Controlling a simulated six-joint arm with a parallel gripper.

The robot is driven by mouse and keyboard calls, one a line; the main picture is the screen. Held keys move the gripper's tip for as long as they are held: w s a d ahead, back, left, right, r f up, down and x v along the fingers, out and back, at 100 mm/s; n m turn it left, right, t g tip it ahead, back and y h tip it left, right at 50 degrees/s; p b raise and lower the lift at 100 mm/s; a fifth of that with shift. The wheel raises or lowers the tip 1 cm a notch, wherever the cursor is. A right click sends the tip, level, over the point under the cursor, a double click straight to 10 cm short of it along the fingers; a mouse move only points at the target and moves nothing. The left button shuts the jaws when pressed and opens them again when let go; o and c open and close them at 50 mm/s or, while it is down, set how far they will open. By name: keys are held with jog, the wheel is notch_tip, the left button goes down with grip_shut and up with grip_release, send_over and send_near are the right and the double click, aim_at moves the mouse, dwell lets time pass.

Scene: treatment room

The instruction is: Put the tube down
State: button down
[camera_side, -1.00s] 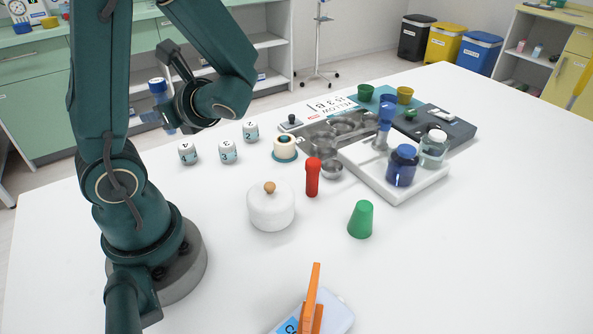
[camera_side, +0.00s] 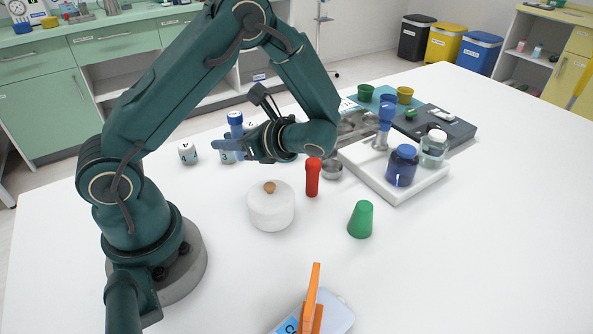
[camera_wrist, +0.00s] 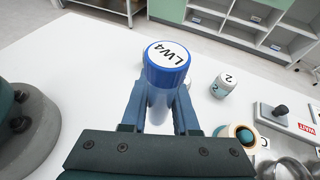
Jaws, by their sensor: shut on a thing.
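The tube has a blue cap (camera_wrist: 167,60) marked "LW4" and a pale clear body, in the wrist view. My gripper (camera_wrist: 160,108) is shut on the tube's body just below the cap, with one dark blue finger on each side. In the side view the tube's blue cap (camera_side: 235,118) stands above my gripper (camera_side: 228,146), about upright. The gripper is over the left part of the white table (camera_side: 470,240). The tube's lower end is hidden, so I cannot tell its height above the table.
Numbered white pots (camera_side: 187,153) stand close by. A white tray (camera_side: 395,188) holds bottles.

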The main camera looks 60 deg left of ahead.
jog(key=shift+f, duration=1.85)
jog(key=shift+f, duration=0.65)
jog(key=c, duration=0.7)
grip_release()
jog(key=shift+s, duration=0.1)
